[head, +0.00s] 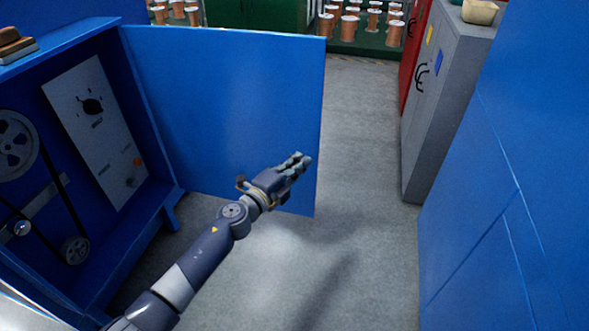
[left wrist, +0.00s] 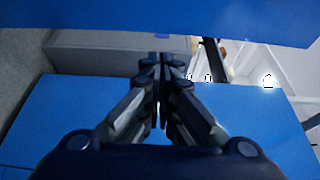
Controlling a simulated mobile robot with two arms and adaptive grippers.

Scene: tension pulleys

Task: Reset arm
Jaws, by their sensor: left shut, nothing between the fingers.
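My left gripper (head: 299,161) is extended in front of the open blue cabinet door (head: 230,100) in the head view. Its fingers are shut and empty; the closed fingers also show in the left wrist view (left wrist: 160,62). The gripper overlaps the door's lower right part in the picture; I cannot tell if they touch. My right gripper is out of view.
A grey cabinet (head: 450,90) stands at the right, with a red one (head: 411,50) behind it. A large blue surface (head: 510,200) fills the right side. Copper spools (head: 350,27) stand at the back. Grey floor (head: 370,200) lies clear between.

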